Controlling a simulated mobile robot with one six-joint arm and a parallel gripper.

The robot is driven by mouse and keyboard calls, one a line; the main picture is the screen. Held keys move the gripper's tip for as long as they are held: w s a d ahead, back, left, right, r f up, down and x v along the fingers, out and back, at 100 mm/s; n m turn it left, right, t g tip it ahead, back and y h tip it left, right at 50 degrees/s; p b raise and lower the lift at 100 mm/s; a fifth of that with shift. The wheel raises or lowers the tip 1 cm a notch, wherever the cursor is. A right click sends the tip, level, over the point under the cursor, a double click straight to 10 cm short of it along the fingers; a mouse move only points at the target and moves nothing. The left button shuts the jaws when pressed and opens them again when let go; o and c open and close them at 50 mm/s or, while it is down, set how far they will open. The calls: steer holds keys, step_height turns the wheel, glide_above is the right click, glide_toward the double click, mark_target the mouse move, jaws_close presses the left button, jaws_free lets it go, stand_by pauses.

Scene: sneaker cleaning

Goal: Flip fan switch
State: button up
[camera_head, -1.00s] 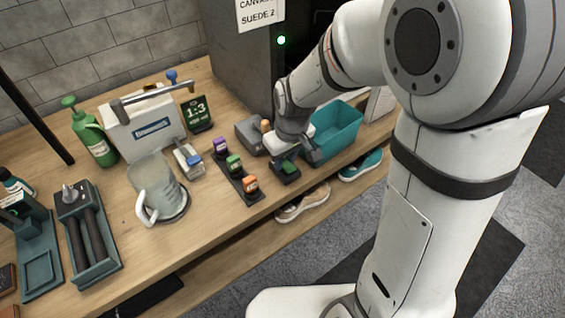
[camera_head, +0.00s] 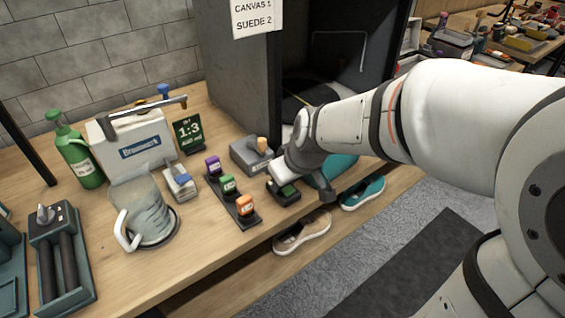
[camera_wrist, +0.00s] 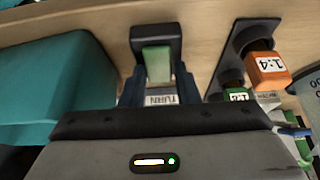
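A grey box with a tan lever (camera_head: 250,157) sits on the bench by the dark cabinet. It may be the fan switch, but its label is too small to read. Just in front of it is a small black block with a green top (camera_head: 283,190). In the wrist view the green piece (camera_wrist: 157,62) stands in its black housing, with a "TURN" label near it. My arm partly hides this area in the head view.
A teal bin (camera_head: 338,166) is just right of my gripper. A dark strip with purple, green and orange capped pieces (camera_head: 243,214) lies to the left. A clear jug (camera_head: 150,208) stands farther left. Shoes (camera_head: 302,232) lie below the bench edge. The open cabinet (camera_head: 238,90) stands behind.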

steer(key=o, duration=0.4)
steer(key=shift+p+v, duration=0.6)
steer(key=shift+v, duration=3.3)
steer(key=s+d+r+m+p, duration=0.1)
steer(key=d+p, duration=0.1)
steer(key=s+d+r+m+h+p, duration=0.1)
steer(key=s+r+p, duration=0.1)
steer(key=s+d+r+m+p, duration=0.1)
steer(key=d, duration=0.1)
steer(key=shift+s+d+r+g+p, duration=0.15)
steer(key=shift+s+d+g+p, duration=0.15)
steer(key=shift+p, duration=0.1)
steer(key=s+d+m+p, duration=0.1)
steer(key=s+d+r+m+h+p, duration=0.1)
steer(key=s+d, duration=0.1)
steer(key=s+d+r+m+g+p, duration=0.1)
steer(key=shift+s+d+h, duration=0.3)
steer(key=shift+s, duration=0.1)
steer(key=shift+c, duration=0.5)
steer(key=shift+s+d+f+m+p, duration=0.2)
steer(key=shift+s+m+p, duration=0.1)
steer(key=shift+m, duration=0.1)
steer(key=shift+c, duration=0.7)
steer(key=shift+d, duration=0.1)
